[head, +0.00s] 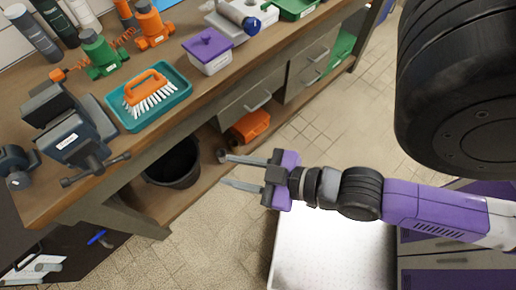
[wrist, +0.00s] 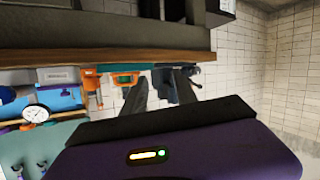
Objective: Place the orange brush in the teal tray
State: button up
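The orange brush (head: 144,90) with white bristles lies in the teal tray (head: 124,126) on the wooden workbench, in the head view. Its orange handle is up and its bristles are within the tray's rim. My gripper (head: 227,171) is open and empty, in the air off the front edge of the bench, apart from the brush and tray. In the wrist view my gripper's two fingers (wrist: 162,88) stand apart with nothing between them.
A dark vise (head: 72,138) stands left of the tray. A white box with a purple lid (head: 208,50) and green and orange fittings are near it. Below the bench are a black bucket (head: 174,162) and an orange case (head: 250,126). Open floor (head: 318,142) lies in front.

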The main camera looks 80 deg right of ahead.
jog(key=s+a+r+y, duration=0.1)
jog(key=s+a+r, duration=0.1)
jog(key=s, duration=0.3)
jog(key=shift+a+r+m+t+y, duration=0.2)
jog(key=shift+m+t+y, duration=0.1)
jog(key=shift+t+y, duration=0.1)
jog(key=shift+s, duration=0.1)
